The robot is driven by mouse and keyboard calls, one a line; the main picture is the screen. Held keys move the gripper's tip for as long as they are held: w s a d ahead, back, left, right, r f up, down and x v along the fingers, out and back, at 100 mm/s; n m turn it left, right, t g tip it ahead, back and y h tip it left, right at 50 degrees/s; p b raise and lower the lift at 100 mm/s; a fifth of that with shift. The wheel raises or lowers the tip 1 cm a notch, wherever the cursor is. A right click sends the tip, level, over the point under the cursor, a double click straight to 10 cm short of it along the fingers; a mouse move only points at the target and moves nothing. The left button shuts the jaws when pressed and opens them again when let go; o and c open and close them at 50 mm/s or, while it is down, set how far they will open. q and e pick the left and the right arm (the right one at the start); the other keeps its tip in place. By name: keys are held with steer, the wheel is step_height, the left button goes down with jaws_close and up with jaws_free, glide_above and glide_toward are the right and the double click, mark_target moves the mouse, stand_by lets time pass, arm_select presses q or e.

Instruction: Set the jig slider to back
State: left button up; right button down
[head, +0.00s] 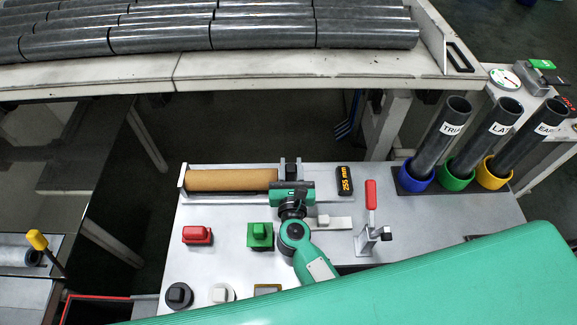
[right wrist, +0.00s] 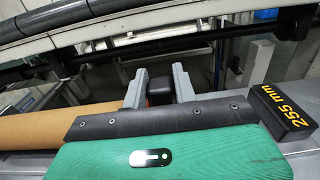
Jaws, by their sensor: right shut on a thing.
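The jig holds a brown roll (head: 230,180) lying in a long grey trough at the table's back left. The jig slider appears to be a dark block (head: 290,163) by the roll's right end. My right gripper (head: 290,177) is shut on this block from the front. In the right wrist view, the black block (right wrist: 158,88) sits between the two grey fingers (right wrist: 158,91), and the roll (right wrist: 60,135) is to their left. The slider's lower part is hidden by my gripper. A black display (head: 345,180) right of the slider reads 255 mm. My left gripper is not in view.
A red-handled clamp (head: 371,205) stands right of my right arm. Red (head: 197,235) and green (head: 260,235) blocks sit in front of the trough. Three labelled tubes in blue, green and yellow cups (head: 493,178) stand at right. A shelf of dark rolls (head: 262,33) is behind.

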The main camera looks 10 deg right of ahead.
steer(key=d, duration=0.2)
steer(key=s+d, duration=0.1)
steer(key=d, duration=0.5)
steer(key=shift+s+d+p, duration=0.2)
steer(key=shift+s+p, duration=0.1)
steer(key=shift+s, duration=0.1)
steer(key=shift+d, duration=0.1)
steer(key=c, duration=1.2)
jaws_free()
steer(key=shift+c, duration=0.2)
steer(key=shift+o, duration=0.7)
steer(key=shift+d, duration=0.15)
